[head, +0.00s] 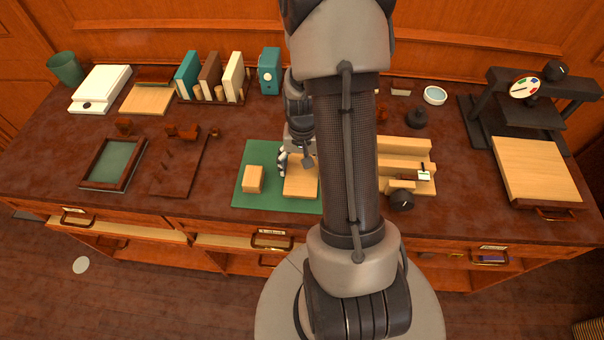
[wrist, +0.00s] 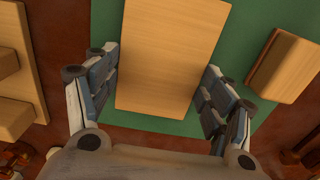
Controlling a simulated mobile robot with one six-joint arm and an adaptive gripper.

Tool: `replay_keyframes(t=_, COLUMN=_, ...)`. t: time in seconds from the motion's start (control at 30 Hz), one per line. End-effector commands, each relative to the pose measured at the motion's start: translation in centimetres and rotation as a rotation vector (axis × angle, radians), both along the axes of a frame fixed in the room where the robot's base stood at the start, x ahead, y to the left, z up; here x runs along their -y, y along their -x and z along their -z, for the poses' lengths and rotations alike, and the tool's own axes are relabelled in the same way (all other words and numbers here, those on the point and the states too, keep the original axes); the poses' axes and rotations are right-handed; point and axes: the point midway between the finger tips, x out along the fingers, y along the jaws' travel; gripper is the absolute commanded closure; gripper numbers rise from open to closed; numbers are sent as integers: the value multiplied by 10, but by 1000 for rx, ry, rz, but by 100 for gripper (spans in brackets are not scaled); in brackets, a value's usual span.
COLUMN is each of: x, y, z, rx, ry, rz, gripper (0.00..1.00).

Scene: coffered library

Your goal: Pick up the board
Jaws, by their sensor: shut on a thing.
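The board (wrist: 168,55) is a flat, pale wooden rectangle lying over a green mat (wrist: 258,25). In the head view the board (head: 301,184) is partly hidden by my arm. My gripper (wrist: 160,100) has a finger on each side of the board in the wrist view and is shut on it. In the head view my gripper (head: 298,160) is at the board, partly covered by my arm. I cannot tell whether the board rests on the mat or is slightly raised.
A small wooden block (head: 253,179) sits on the mat beside the board. A wooden fixture (head: 405,165) stands to the right. A framed green panel (head: 114,163) lies at left, and a black press (head: 530,105) stands at far right.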

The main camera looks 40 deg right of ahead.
Motion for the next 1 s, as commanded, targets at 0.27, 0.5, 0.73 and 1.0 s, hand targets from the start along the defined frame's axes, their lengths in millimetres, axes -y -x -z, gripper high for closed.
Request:
replay_keyframes(t=0.27, x=0, y=0, z=0, rx=0, ry=0, rz=0, gripper=51)
replay_keyframes(t=0.5, x=0, y=0, z=-1, rx=0, ry=0, rz=0, gripper=51)
replay_keyframes(t=0.73, x=1, y=-1, z=-17, rx=3, ry=2, rz=0, gripper=51)
replay_keyframes(t=1.0, x=1, y=-2, z=-81, rx=6, ry=4, rz=0, gripper=51)
